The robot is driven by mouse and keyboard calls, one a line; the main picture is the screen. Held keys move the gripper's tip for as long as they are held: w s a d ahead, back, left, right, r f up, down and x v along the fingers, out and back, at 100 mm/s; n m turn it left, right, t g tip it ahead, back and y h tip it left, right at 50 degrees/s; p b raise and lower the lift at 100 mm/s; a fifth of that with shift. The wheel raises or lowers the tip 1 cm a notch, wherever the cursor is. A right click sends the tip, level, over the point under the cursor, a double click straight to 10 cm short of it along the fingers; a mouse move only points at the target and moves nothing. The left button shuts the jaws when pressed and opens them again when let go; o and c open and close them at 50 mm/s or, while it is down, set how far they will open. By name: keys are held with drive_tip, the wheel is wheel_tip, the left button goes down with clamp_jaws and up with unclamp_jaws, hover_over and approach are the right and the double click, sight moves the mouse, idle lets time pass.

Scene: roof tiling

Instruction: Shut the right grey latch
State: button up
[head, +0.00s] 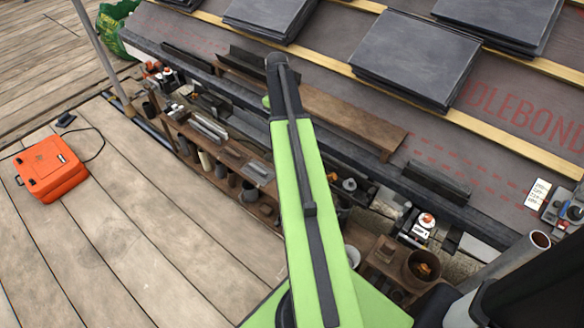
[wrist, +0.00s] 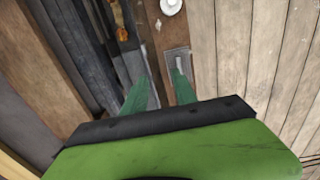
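An orange case (head: 50,168) lies shut-looking on the deck at the left in the head view, with small dark fittings on its near side. I cannot make out a grey latch or its state at this size. In the wrist view my gripper (wrist: 163,72) shows two green fingers standing apart with nothing held between them. They point down past a narrow grey metal piece (wrist: 177,62) and dark gutter-like boards. In the head view my arm hides the gripper, well to the right of the case. The case does not show in the wrist view.
A black cable device (head: 66,121) lies behind the case. A long wooden shelf (head: 225,150) crowded with pots and tools runs along the roof edge. Slate stacks (head: 415,60) rest on the roof battens. A pole (head: 98,50) stands behind the case. The deck in front is clear.

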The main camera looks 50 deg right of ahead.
drive_tip(key=s+d+f, duration=0.2)
drive_tip(key=d, duration=0.3)
drive_tip(key=f+b, duration=0.5)
drive_tip(key=b, duration=0.1)
drive_tip(key=f+b, duration=0.5)
drive_tip(key=f, duration=0.1)
drive_tip(key=f+b, duration=0.6)
drive_tip(key=shift+w+a+f+b, duration=0.1)
drive_tip(key=shift+w+a+b, duration=0.05)
drive_tip(key=shift+a+b, duration=0.15)
